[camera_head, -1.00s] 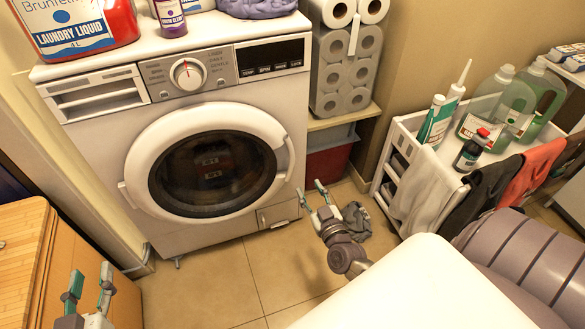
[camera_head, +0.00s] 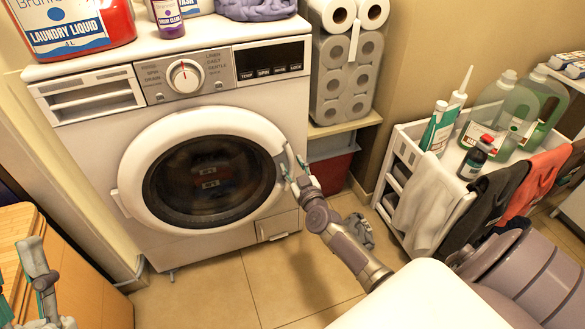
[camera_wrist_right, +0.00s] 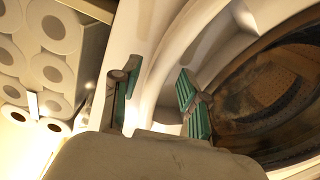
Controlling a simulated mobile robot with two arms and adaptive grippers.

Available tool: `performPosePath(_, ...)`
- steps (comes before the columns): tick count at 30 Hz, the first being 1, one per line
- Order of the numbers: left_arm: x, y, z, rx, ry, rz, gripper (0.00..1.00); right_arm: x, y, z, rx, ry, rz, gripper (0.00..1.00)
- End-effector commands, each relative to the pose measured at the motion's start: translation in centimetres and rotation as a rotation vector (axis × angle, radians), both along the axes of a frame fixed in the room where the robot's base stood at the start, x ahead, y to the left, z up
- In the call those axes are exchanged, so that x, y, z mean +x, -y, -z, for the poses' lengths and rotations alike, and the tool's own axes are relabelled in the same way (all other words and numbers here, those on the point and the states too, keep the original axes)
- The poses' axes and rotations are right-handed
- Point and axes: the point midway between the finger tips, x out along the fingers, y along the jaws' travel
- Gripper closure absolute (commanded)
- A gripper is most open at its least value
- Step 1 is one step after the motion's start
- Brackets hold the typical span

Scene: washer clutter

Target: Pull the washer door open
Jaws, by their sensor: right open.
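The white washer (camera_head: 100,160) stands against the wall with its round door (camera_head: 140,150) closed. The door has a white ring around dark glass, with a handle (camera_head: 287,160) on the right side of the ring. My right gripper (camera_head: 295,170) is at that handle, fingers open. In the right wrist view, its two green-padded fingers (camera_wrist_right: 160,98) are apart, with white door-side surface between and behind them. The right finger is nearer the glass; whether either finger touches cannot be told. My left gripper (camera_head: 22,280) is at the lower left, fingers apart and empty, partly cut off.
A white cart (camera_head: 440,225) with bottles and hanging cloths stands to the right. Toilet rolls (camera_head: 345,75) sit on a shelf beside the washer. A wooden cabinet (camera_head: 85,285) is at lower left. The floor (camera_head: 215,285) before the washer is mostly clear.

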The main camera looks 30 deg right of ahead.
Motion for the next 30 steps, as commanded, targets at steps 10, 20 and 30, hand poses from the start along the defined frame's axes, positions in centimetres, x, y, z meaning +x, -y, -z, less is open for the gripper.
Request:
performPosePath(10,-0.36,-0.04,-0.31,-0.008,0.026,0.002,0.60,0.29,0.06,-0.07,0.000,0.001,0.000,0.56)
performPosePath(20,-0.34,-0.04,-0.29,-0.007,0.025,0.001,0.60,0.27,0.06,-0.05,0.000,0.001,0.000,1.00)
performPosePath(30,-0.26,-0.01,-0.32,-0.006,0.019,0.002,0.60,0.18,0.05,-0.07,0.000,0.000,0.001,1.00)
